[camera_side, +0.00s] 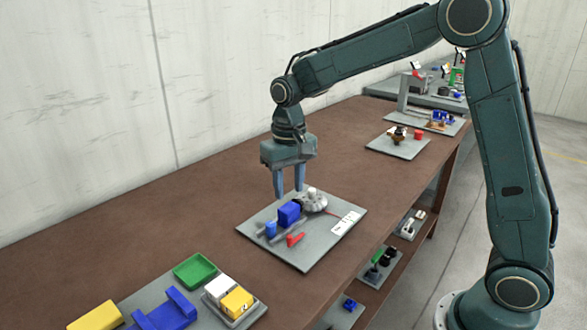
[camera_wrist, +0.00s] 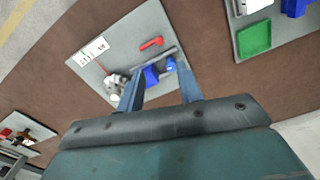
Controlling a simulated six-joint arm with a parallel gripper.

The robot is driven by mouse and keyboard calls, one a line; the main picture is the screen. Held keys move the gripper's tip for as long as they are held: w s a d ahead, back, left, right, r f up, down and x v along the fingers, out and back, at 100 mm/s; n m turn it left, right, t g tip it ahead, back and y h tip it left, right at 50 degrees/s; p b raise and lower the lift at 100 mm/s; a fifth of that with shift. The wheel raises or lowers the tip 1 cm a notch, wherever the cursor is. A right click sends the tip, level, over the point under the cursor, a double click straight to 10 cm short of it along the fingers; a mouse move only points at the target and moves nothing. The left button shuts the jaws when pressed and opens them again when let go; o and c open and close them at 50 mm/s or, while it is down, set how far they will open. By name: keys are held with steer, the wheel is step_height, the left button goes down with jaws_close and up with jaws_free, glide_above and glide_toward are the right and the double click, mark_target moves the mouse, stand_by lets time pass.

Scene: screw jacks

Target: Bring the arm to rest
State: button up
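My gripper (camera_side: 288,194) hangs with its fingers pointing down over the back edge of a grey board. In the wrist view my gripper (camera_wrist: 160,92) shows two blue-grey fingers spread apart with nothing between their tips. The grey board (camera_side: 312,258) lies on the brown bench and carries a blue block (camera_side: 289,213), a smaller blue cylinder (camera_side: 271,229), a red part (camera_side: 295,240), a silver round part (camera_side: 313,201) and a white label (camera_side: 345,223). In the wrist view the fingers partly cover the silver part and the blue block (camera_wrist: 151,76). Whether the fingertips touch anything is hard to tell.
At the front left are a green tray (camera_side: 195,271), a yellow block (camera_side: 237,302), a white block (camera_side: 219,287) and a blue holder (camera_side: 165,312). Another board (camera_side: 398,148) lies farther back. A wall runs behind the bench (camera_side: 150,215), whose left middle is bare.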

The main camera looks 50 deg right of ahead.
steer(key=s+r+n+t, duration=0.1)
steer(key=s+r, duration=0.3)
steer(key=s, duration=0.9)
steer(key=s+d+r+n+t, duration=0.1)
steer(key=s+r+t, duration=0.3)
steer(key=s, duration=0.8)
steer(key=shift+s+d+r+n+t, duration=0.25)
steer(key=shift+s+r+n+t, duration=0.1)
steer(key=shift+r+n, duration=0.25)
